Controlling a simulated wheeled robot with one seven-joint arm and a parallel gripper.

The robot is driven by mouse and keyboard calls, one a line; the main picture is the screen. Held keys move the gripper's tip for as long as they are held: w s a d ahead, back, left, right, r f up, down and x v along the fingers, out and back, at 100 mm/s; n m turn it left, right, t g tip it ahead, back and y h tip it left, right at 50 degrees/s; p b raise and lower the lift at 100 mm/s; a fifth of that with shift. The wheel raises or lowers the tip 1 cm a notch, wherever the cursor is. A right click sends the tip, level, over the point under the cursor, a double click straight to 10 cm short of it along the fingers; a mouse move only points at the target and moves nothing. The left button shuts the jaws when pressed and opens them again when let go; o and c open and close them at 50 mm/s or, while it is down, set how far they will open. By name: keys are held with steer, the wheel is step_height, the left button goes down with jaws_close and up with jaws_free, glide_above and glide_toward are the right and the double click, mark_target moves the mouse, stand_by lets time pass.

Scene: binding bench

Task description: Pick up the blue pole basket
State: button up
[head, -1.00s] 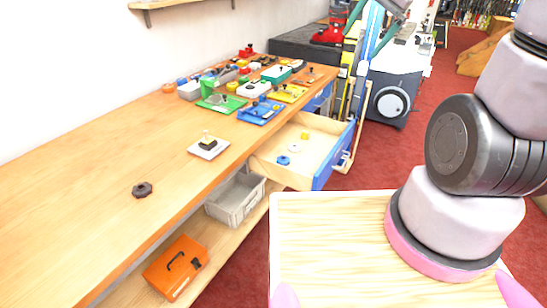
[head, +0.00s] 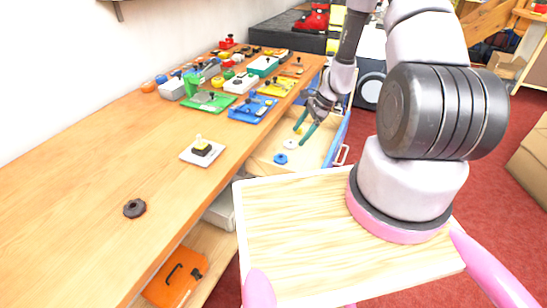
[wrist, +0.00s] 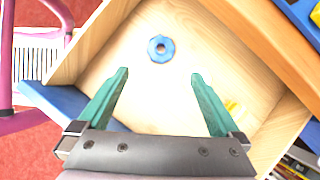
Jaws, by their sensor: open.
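The blue pole basket (head: 280,158) is a small blue ring-shaped piece lying on the floor of the open wooden drawer (head: 262,158). In the wrist view the basket (wrist: 161,49) shows whole, with a pale centre, just beyond and between the fingertips. My gripper (head: 300,137) has green fingers and hangs over the drawer, pointing down. In the wrist view my gripper (wrist: 160,75) is open, with nothing between its fingers. The gap between the fingers and the basket is hard to judge.
A small white piece (head: 290,144) lies near the basket, and a yellow piece (wrist: 232,105) lies near the right finger. The drawer's blue front (wrist: 65,101) and wooden walls surround them. The bench (head: 90,170) bears a brown knob (head: 134,208) and several coloured fixtures.

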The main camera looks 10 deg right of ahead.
glide_toward(284, 156)
steer(key=x, duration=0.3)
steer(key=shift+s+a, duration=0.15)
steer(key=shift+a, duration=0.05)
steer(key=x, duration=0.5)
steer(key=shift+a+f, duration=0.2)
steer(key=shift+a, duration=0.15)
steer(key=c, duration=1.3)
